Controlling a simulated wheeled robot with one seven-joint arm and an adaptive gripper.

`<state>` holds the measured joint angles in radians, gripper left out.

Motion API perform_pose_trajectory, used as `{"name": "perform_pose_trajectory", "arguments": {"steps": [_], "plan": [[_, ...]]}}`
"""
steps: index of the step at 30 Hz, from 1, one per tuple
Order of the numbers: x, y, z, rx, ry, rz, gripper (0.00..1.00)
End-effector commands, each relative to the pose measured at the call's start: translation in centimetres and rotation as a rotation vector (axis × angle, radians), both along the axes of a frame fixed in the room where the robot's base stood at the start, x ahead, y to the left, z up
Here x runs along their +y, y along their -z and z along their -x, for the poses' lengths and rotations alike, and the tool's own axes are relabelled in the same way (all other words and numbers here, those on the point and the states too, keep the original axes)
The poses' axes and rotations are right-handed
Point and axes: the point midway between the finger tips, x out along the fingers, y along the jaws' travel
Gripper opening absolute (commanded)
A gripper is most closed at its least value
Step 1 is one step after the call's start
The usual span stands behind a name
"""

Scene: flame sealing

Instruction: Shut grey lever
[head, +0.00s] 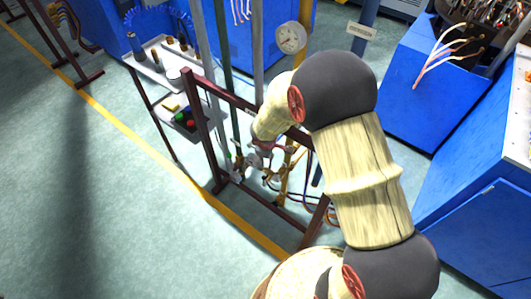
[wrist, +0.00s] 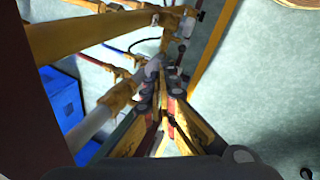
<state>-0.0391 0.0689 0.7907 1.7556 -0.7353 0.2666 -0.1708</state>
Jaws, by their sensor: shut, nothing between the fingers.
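In the wrist view my gripper (wrist: 170,88) reaches forward with its two fingers closed together at the tips and nothing between them. A grey lever-like piece (wrist: 153,68) lies just left of the fingertips, close to the valve pipes. I cannot tell whether the fingers touch it, and part of it is hidden behind them. In the head view my gripper (head: 262,150) is small and low among the pipe fittings inside the dark red frame, partly covered by my arm. The lever cannot be made out clearly there.
Yellow pipes (wrist: 85,38) with several valves cross the left of the wrist view. The dark red frame (head: 197,130) surrounds the work area. A white shelf (head: 160,62), a gauge (head: 291,38) and blue cabinets (head: 420,90) stand around. Open floor lies left of the yellow line.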

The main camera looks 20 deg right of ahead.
Motion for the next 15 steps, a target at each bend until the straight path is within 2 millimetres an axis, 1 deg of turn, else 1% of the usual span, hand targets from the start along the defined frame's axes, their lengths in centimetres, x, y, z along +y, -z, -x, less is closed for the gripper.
{"name": "perform_pose_trajectory", "arguments": {"steps": [1, 3, 15], "plan": [[-0.11, 0.54, 0.14, 0.0, 0.001, 0.0, 0.0], [-0.19, 0.81, 0.26, 0.0, 0.001, 0.0, 0.0], [-0.35, 1.29, 0.51, 0.001, 0.001, 0.0, 0.0]]}}
